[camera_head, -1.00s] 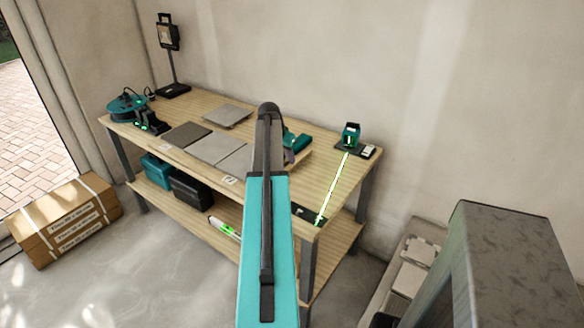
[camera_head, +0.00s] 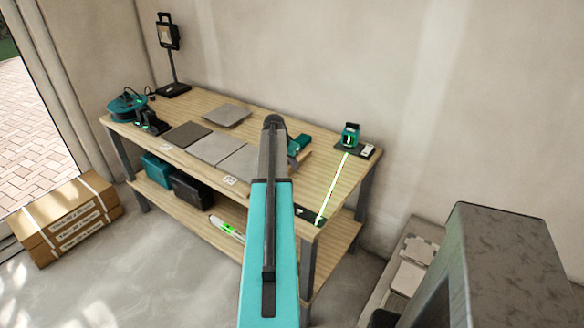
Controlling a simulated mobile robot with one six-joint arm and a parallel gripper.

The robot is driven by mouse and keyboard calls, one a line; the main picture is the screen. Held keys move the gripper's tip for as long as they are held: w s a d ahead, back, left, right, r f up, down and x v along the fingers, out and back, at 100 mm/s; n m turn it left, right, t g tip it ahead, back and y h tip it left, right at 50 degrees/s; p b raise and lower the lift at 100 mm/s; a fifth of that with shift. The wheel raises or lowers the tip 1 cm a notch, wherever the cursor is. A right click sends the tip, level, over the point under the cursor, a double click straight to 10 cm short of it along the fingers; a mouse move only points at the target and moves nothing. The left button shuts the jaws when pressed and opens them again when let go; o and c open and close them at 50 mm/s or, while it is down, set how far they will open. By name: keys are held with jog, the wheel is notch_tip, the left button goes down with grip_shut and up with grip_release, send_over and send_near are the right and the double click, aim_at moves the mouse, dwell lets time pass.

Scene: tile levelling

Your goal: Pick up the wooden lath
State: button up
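A small strip of light brown wood (camera_head: 304,156) shows just right of my arm on the workbench. It may be an end of the wooden lath, but most of it is hidden and I cannot tell for sure. A teal and dark piece (camera_head: 299,143) is right beside it; I cannot tell whether it is a tool or part of my wrist. My teal and grey arm stretches over the bench's front edge and covers the middle of the top. I cannot make out my gripper's fingers behind it.
The workbench (camera_head: 330,142) holds grey tiles (camera_head: 208,148), a darker tile (camera_head: 187,134), a loose tile (camera_head: 226,115), a lamp (camera_head: 168,40), a cable reel (camera_head: 127,106) and a laser level (camera_head: 350,136) casting a green line. Cases (camera_head: 190,190) and a spirit level (camera_head: 227,230) lie on the shelf below.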

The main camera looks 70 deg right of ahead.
aim_at(290, 167)
jog(key=shift+c, duration=0.3)
grip_shut()
jog(key=shift+r, duration=0.1)
jog(key=shift+r+b, duration=0.6)
jog(key=shift+r, duration=0.85)
jog(key=shift+a+r, duration=0.2)
jog(key=shift+a, duration=0.05)
jog(key=a+b, duration=0.1)
jog(key=a, duration=0.4)
jog(key=s+a+r+b, duration=0.1)
jog(key=a, duration=0.4)
jog(key=a+b, duration=0.1)
jog(key=a, duration=0.4)
jog(key=shift+s+a+r, duration=0.2)
jog(key=shift+r, duration=0.05)
jog(key=shift+r, duration=0.15)
jog(key=shift+r+p, duration=1.65)
jog(key=shift+r, duration=0.7)
